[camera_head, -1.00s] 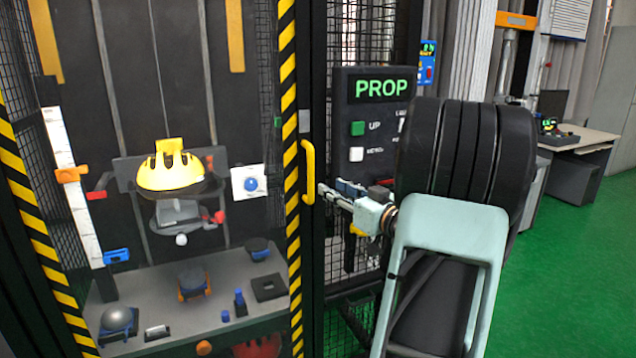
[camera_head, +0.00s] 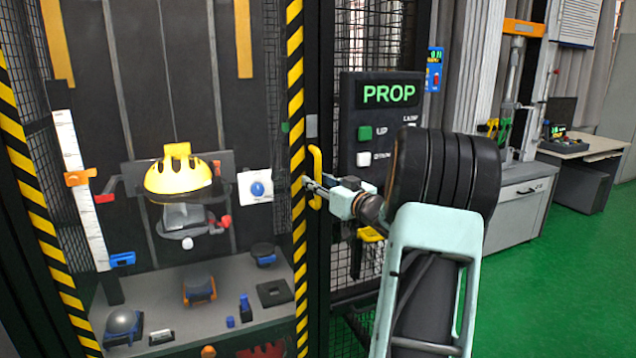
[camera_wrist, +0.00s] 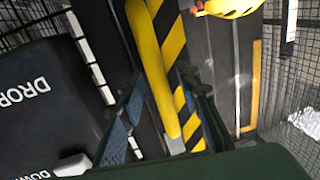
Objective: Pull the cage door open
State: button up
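The cage door has a clear panel framed in yellow-and-black striped edging (camera_head: 297,110) and looks closed. Its upright yellow handle (camera_head: 315,160) sits on the right edge, and also shows large in the wrist view (camera_wrist: 150,60). My gripper (camera_head: 311,187) is at the lower half of the handle. In the wrist view my gripper (camera_wrist: 160,88) is open, with one finger on each side of the handle. Gaps show between the fingers and the handle. Whether a finger touches it is not clear.
Behind the door are a yellow helmet (camera_head: 178,172) and several small items on a grey shelf (camera_head: 205,325). Green floor (camera_head: 560,290) is open at right.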

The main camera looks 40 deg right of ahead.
jog(key=shift+c, duration=0.3)
grip_shut()
jog(key=shift+s, duration=0.1)
